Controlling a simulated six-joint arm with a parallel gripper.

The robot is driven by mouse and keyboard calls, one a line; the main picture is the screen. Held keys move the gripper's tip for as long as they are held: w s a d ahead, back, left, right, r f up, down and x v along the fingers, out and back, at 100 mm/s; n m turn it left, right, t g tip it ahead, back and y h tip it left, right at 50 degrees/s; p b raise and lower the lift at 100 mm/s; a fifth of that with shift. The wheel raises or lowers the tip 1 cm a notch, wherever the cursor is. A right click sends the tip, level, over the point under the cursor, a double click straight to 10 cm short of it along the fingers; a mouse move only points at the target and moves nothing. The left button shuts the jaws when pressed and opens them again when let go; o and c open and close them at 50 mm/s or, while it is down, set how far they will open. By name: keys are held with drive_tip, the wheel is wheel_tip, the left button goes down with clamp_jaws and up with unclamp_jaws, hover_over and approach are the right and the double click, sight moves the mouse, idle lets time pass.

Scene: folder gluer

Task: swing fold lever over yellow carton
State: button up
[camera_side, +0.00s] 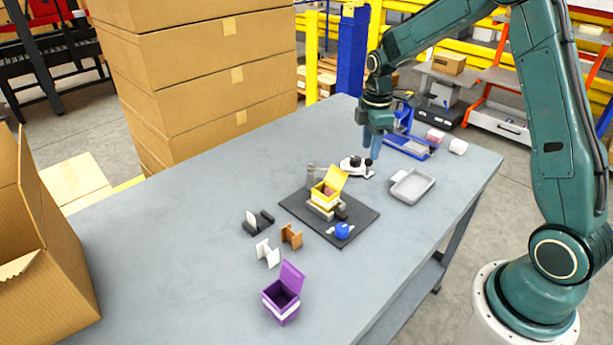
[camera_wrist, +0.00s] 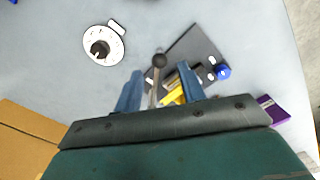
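The yellow carton (camera_side: 326,194) sits near the middle of the dark mat (camera_side: 294,203) in the side view, its flap raised. Part of it shows yellow between my fingers in the wrist view (camera_wrist: 174,97). The fold lever (camera_wrist: 153,90) shows in the wrist view as a pale rod with a dark ball knob (camera_wrist: 159,60), lined up between my fingertips. I cannot pick the lever out surely in the side view. My gripper (camera_side: 371,152) is open, fingers down, above the table behind and right of the carton. The wrist view shows its spread fingers (camera_wrist: 160,72); no grip on the lever is visible.
A white round dial (camera_wrist: 92,55) lies beside the mat. A blue knob (camera_side: 342,231) is at the mat's near corner. A purple carton (camera_side: 283,299) and small brackets (camera_side: 267,252) stand nearer the camera. A grey tray (camera_side: 411,186) lies right. Cardboard boxes (camera_side: 220,80) stand behind.

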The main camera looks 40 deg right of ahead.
sight(368, 163)
drive_tip(key=shift+f, duration=3.45)
clamp_jaws()
